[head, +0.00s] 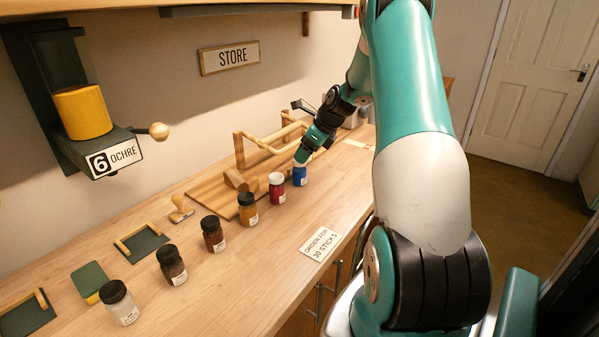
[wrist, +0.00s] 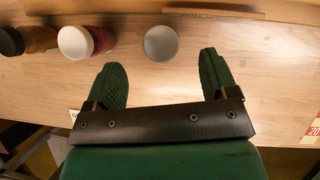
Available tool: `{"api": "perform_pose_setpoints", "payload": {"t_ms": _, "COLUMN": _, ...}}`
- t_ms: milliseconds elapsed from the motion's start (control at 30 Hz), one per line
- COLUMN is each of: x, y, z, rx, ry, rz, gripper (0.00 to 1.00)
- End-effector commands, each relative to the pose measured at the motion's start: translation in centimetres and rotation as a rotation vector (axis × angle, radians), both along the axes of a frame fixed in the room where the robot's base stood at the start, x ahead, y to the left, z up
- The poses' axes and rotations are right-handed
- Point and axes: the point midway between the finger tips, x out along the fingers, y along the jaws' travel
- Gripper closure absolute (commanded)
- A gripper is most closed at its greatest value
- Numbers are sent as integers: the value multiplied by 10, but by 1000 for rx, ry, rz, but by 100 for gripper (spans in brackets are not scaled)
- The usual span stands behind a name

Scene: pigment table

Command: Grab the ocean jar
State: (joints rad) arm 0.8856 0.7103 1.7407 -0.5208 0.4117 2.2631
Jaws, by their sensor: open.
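A blue jar (head: 299,177), the only blue one in the row and so likely the ocean jar, stands upright at the far end; its label is too small to read. In the wrist view its round grey lid (wrist: 161,43) shows from above, just beyond the fingertips and roughly midway between them. My gripper (wrist: 160,72) is open and empty, with a green ridged finger to each side and no contact visible. In the head view my wrist hangs above and close to the blue jar, and the fingers are hard to make out.
A red jar with a white lid (head: 277,188) stands close to the left of the blue jar. An ochre jar (head: 248,209) and several darker-lidded jars continue the row. A wooden rack (head: 270,150) lies behind. An order card (head: 320,244) lies near the front edge (head: 335,240).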

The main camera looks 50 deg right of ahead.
Motion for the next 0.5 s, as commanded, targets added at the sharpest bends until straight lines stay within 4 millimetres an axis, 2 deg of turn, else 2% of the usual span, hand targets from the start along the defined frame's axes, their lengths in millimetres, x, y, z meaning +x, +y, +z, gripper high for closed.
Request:
{"api": "perform_pose_setpoints", "payload": {"t_ms": 100, "x": 9, "y": 3, "z": -14, "rx": 1, "ry": 0, "rz": 3, "gripper": 21}}
{"api": "perform_pose_setpoints", "payload": {"t_ms": 367, "x": 18, "y": 5, "z": -32, "rx": 1, "ry": 1, "rz": 2, "gripper": 21}}
{"api": "perform_pose_setpoints", "payload": {"t_ms": 500, "x": 27, "y": 7, "z": -53, "rx": 1, "ry": 2, "rz": 3, "gripper": 21}}
